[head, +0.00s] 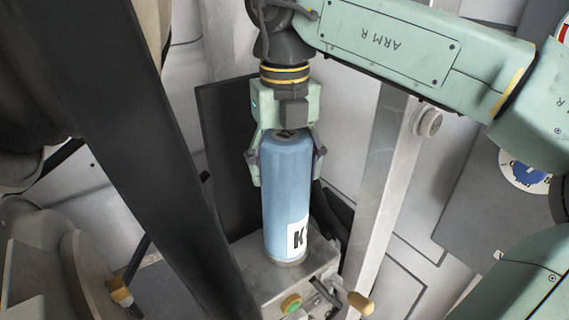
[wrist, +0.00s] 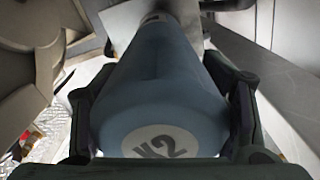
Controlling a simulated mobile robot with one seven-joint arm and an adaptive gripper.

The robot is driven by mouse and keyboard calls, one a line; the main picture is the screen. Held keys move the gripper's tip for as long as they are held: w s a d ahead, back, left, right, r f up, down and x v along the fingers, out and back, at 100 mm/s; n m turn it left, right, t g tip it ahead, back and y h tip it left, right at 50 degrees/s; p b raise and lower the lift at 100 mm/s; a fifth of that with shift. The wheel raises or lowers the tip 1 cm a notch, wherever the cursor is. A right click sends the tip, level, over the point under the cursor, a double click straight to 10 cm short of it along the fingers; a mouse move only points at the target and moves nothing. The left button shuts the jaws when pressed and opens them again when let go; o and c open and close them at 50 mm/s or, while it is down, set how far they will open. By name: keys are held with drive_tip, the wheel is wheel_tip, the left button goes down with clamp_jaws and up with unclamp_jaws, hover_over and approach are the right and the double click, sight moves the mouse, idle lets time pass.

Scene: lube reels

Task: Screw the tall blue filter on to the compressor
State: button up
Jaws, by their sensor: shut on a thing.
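The tall blue filter (head: 286,195) stands upright in the head view, with a white label that starts with "K" near its lower end. My gripper (head: 286,165) is above it with its two fingers around its upper part, shut on it. In the wrist view the filter (wrist: 165,85) fills the middle between the fingers, and its near end shows a round label "K2". The filter's lower end is at the top of a grey metal block (head: 262,272), which looks like the compressor's head. I cannot tell whether the filter's thread is engaged there.
A dark post (head: 150,150) runs diagonally on the left, and a pale post (head: 383,180) stands to the right. A green button (head: 291,303) and a brass-coloured fitting (head: 360,303) are at the block's front. A dark panel (head: 225,150) is behind the filter.

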sight(285, 133)
drive_tip(key=shift+s+f+m, duration=0.1)
drive_tip(key=shift+m, duration=1)
drive_tip(key=o, duration=1.6)
drive_tip(key=shift+o, duration=0.4)
drive_tip(key=shift+o, duration=1)
drive_tip(key=shift+r+p, duration=0.2)
drive_tip(key=shift+p, duration=0.1)
wheel_tip(285, 133, up, 6)
drive_tip(key=p, duration=0.5)
drive_tip(key=shift+f, duration=0.1)
